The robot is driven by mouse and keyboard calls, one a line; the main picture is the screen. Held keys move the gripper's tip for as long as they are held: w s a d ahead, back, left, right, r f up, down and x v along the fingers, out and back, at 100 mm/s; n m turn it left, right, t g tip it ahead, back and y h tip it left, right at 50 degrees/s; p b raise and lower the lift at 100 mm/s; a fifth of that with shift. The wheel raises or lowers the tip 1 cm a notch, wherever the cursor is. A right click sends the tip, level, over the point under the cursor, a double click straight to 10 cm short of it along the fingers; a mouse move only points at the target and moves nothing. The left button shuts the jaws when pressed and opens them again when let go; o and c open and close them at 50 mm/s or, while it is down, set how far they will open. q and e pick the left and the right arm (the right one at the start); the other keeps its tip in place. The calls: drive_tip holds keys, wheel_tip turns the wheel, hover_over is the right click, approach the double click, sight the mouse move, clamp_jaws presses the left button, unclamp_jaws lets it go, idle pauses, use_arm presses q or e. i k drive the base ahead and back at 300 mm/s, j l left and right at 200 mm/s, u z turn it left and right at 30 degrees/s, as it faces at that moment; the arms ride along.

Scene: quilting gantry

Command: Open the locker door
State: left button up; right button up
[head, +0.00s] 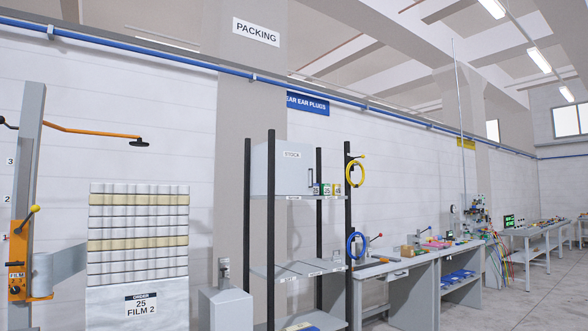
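No thing labelled as a locker shows in the head view. A light grey box-like cabinet (276,174) with a STOCK label stands on the upper shelf of a black-post rack. It may be the locker, but I cannot be sure. Its front looks closed, with a small dark mark near its lower right edge that I cannot identify. Neither my left nor my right gripper is in view.
The rack's middle shelf (300,269) is mostly bare. A wrapped stack (138,228) is at left; workbenches (412,268) run along the right wall.

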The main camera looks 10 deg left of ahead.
sight(293, 160)
drive_tip(key=i+u, duration=0.15)
drive_tip(key=i, duration=3.2)
